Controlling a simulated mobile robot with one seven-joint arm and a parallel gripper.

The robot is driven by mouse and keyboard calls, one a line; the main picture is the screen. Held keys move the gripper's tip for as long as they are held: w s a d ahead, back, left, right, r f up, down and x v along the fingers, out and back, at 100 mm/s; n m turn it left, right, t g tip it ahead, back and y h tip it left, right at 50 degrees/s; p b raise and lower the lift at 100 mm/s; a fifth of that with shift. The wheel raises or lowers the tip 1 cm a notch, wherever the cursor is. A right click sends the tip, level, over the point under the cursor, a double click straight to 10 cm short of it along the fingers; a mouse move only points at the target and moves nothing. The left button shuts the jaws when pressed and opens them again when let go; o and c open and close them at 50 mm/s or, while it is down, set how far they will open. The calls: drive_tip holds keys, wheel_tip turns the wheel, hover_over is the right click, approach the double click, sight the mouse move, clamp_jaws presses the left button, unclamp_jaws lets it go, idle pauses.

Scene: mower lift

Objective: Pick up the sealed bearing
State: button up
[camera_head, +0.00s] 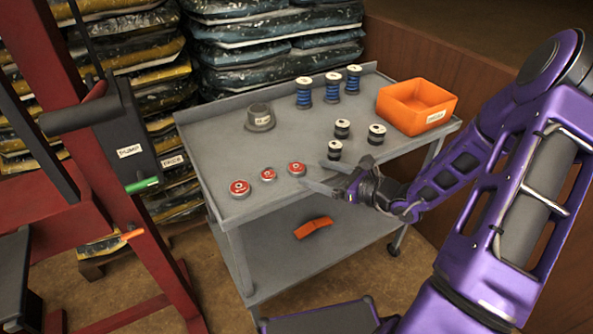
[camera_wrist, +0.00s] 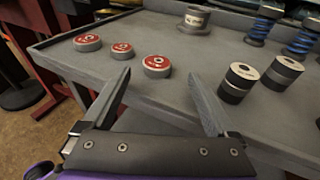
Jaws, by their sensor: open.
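Three short round parts with red tops, which look like bearings, stand in a row near the front edge of the grey cart: a left one (camera_head: 240,188), a smaller middle one (camera_head: 268,175) and a right one (camera_head: 296,169). I cannot read which is the sealed bearing. They also show in the wrist view as left (camera_wrist: 88,43), middle (camera_wrist: 122,50) and right (camera_wrist: 157,67). My gripper (camera_head: 316,174) is open and empty, just right of the right red-topped part. In the wrist view that part appears between and beyond my fingertips (camera_wrist: 162,74), apart from them.
Behind are a grey flanged part (camera_head: 260,118), three blue spring-like parts (camera_head: 332,87) and an orange bin (camera_head: 417,106). A red frame (camera_head: 60,120) stands left of the cart (camera_head: 215,150).

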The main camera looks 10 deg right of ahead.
sight(298, 168)
drive_tip(key=shift+b+x, duration=0.45)
drive_tip(key=shift+x, duration=2.3)
drive_tip(key=shift+s+a, duration=0.2)
clamp_jaws()
